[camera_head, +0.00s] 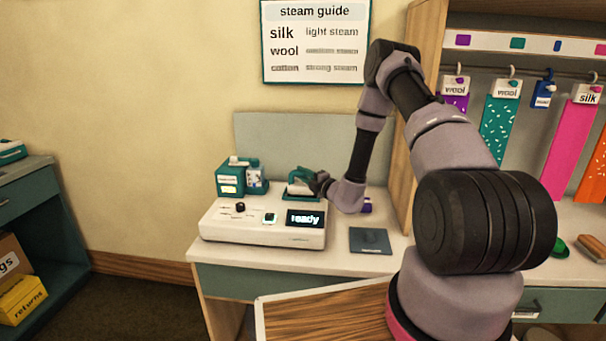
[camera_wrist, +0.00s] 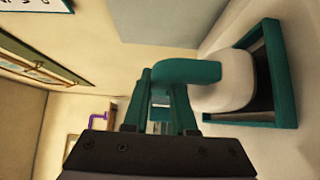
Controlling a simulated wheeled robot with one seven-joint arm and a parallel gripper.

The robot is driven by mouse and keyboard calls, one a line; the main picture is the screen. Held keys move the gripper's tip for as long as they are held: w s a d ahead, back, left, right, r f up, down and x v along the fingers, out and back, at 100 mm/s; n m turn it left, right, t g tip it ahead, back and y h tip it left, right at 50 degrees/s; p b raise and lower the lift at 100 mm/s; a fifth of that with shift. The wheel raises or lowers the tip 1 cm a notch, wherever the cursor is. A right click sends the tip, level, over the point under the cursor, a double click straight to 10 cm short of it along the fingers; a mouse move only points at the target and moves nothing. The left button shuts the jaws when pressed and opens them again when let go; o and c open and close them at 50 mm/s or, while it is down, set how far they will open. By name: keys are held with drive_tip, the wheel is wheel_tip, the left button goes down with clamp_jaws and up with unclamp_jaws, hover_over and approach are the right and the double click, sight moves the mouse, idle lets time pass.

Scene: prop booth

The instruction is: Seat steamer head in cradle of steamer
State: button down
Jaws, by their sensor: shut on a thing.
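The steamer (camera_head: 262,225) is a white console on the counter with a lit screen reading "ready". The steamer head (camera_head: 300,176), teal-handled with a white body, is at the console's back right, by the teal-edged cradle (camera_head: 290,197). My gripper (camera_head: 319,182) is shut on its teal handle from the right. In the wrist view the handle (camera_wrist: 187,71) runs between my fingers (camera_wrist: 160,105), and the white body (camera_wrist: 230,80) overlaps the opening of the teal cradle frame (camera_wrist: 284,75). I cannot tell whether the head rests fully in it. My arm covers part of this area.
A teal box (camera_head: 230,180) and a blue-and-white container (camera_head: 257,179) stand behind the console at left. A dark flat pad (camera_head: 370,241) lies on the counter at right. A purple item (camera_head: 367,205) sits behind it. Hanging fabrics (camera_head: 500,130) are at far right.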

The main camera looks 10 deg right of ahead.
drive_tip(key=shift+f, duration=0.2)
idle(0.4)
drive_tip(key=shift+f, duration=0.35)
drive_tip(key=c, duration=0.6)
unclamp_jaws()
drive_tip(key=shift+c, duration=0.2)
drive_tip(key=v, duration=1)
drive_tip(key=shift+s+d, duration=0.1)
drive_tip(key=shift+s, duration=0.3)
